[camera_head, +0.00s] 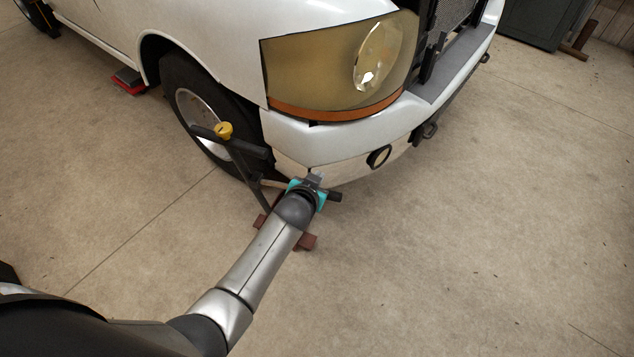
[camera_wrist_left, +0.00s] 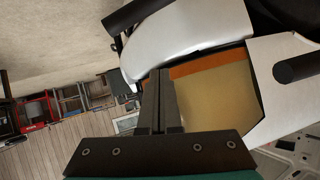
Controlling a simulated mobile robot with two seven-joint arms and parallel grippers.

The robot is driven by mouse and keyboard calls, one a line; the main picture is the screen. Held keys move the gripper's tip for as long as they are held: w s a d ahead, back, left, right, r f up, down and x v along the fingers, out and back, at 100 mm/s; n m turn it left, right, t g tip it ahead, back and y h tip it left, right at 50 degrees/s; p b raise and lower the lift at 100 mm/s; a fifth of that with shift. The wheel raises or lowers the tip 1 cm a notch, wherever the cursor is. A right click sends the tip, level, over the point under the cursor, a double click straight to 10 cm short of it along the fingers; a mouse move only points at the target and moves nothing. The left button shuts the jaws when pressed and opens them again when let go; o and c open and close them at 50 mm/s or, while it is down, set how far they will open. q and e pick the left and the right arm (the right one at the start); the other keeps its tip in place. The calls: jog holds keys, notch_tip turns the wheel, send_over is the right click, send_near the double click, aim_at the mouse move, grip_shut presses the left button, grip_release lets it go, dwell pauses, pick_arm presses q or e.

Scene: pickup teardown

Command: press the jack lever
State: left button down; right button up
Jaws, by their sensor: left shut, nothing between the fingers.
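The wrist view shows the closed fingers (camera_wrist_left: 160,95) against the headlight (camera_wrist_left: 220,90). My right gripper is out of view.
The white pickup (camera_head: 225,45) fills the upper middle, its bumper (camera_head: 345,145) close to my left gripper. A red block (camera_head: 130,82) lies behind the front wheel (camera_head: 195,105). A dark cabinet (camera_head: 535,20) stands at the back right. The floor at right is clear.

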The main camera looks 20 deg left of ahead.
pick_arm(q)
jog(key=s+a+f+n+t+h+b, duration=0.1)
jog(key=s+b, duration=0.4)
jog(key=b, duration=0.6)
jog(key=s+a+f+n+t+h+b, duration=0.1)
jog(key=s+a+f+n+t+b, duration=0.1)
jog(key=b, duration=0.9)
jog(key=s+f+n+t, duration=0.1)
jog(key=s+t, duration=0.1)
jog(key=s, duration=0.1)
jog(key=shift+s+f+t, duration=0.2)
jog(key=shift+f+t, duration=0.05)
jog(key=shift+t, duration=0.05)
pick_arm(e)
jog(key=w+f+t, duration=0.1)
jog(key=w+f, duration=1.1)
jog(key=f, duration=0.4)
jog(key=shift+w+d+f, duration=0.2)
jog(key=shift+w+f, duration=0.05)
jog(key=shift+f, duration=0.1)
pick_arm(q)
jog(key=shift+a, duration=0.1)
